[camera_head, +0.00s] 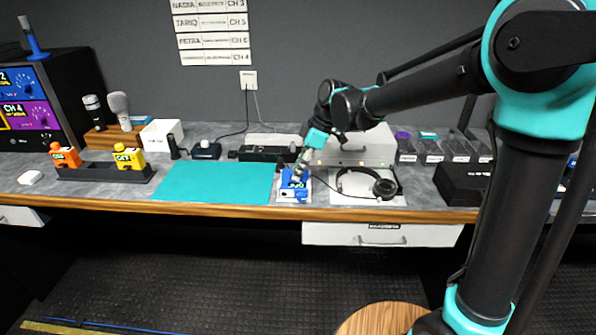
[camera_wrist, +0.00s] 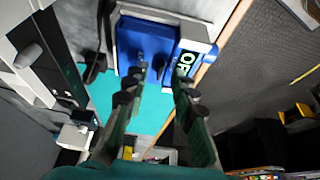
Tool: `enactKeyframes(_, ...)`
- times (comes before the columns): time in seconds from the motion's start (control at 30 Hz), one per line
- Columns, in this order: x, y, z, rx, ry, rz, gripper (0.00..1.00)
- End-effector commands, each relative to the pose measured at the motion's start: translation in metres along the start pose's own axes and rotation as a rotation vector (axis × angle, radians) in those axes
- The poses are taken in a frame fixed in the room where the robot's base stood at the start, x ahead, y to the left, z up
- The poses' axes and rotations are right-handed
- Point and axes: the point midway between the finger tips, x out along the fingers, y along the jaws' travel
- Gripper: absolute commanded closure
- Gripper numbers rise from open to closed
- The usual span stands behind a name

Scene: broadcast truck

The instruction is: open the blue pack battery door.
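The blue pack (camera_head: 294,186) sits on a light pad near the front edge of the counter, right of the teal mat. Its dark OFF label faces front in the head view. In the wrist view the blue pack (camera_wrist: 146,38) fills the upper middle, with a blue part bearing OFF on its right. I cannot tell the battery door's state. My gripper (camera_head: 297,172) points down at the pack from above. In the wrist view my gripper (camera_wrist: 162,76) has its two fingers apart, with the tips over or against the pack; contact is unclear.
The teal mat (camera_head: 213,181) lies left of the pack. A black headset (camera_head: 382,188) lies on a pad to the right. A dark holder (camera_head: 90,174) with orange and yellow packs stands at left. A grey case stands behind my gripper, and a drawer (camera_head: 380,234) is below the counter.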

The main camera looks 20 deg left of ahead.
Motion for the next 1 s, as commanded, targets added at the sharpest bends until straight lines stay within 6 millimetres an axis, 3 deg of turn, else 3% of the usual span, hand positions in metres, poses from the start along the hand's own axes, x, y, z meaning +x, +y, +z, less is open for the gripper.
enactKeyframes(0.4,0.0082,-0.0002,0.0001,0.001,0.000,0.000,0.74)
enactKeyframes(0.6,0.0081,-0.0001,0.0002,0.001,0.000,0.000,0.99)
enactKeyframes(1.0,0.0072,0.0008,0.0001,0.006,0.000,-0.012,1.00)
